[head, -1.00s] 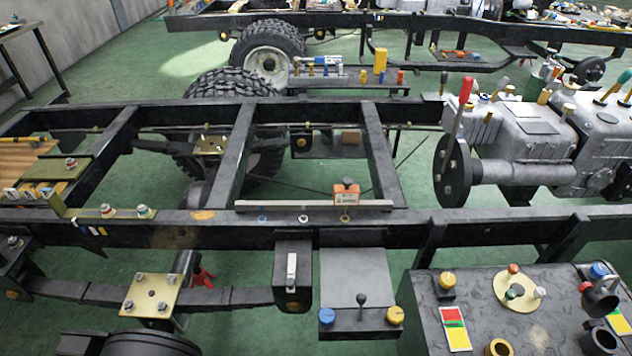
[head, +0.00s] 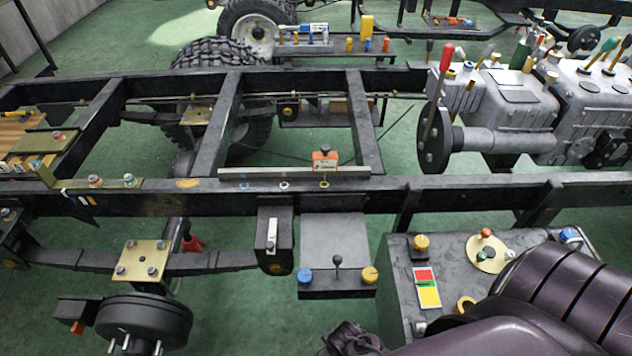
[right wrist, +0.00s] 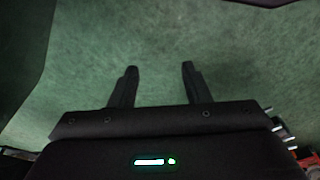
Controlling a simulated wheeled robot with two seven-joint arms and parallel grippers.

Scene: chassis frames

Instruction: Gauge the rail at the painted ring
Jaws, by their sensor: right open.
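The near chassis rail (head: 400,198) is a long black beam across the middle of the head view. Small painted rings sit on its top: a blue one (head: 252,186), a whitish one (head: 284,185) and a yellow one (head: 324,184). A small orange-and-white block (head: 325,161), perhaps the gauge, stands by a grey straight bar (head: 235,173) just behind the yellow ring. My right arm enters the head view at the bottom right, over the dark bench. My right gripper (right wrist: 158,68) is open and empty above green floor in the right wrist view. My left gripper is not in view.
A dark bench (head: 395,290) with knobs and a red-yellow card (head: 426,288) stands at the lower right. A grey gearbox (head: 520,110) with levers is at the upper right. A small control panel (head: 336,292) hangs in front of the rail. Cross members stand behind it.

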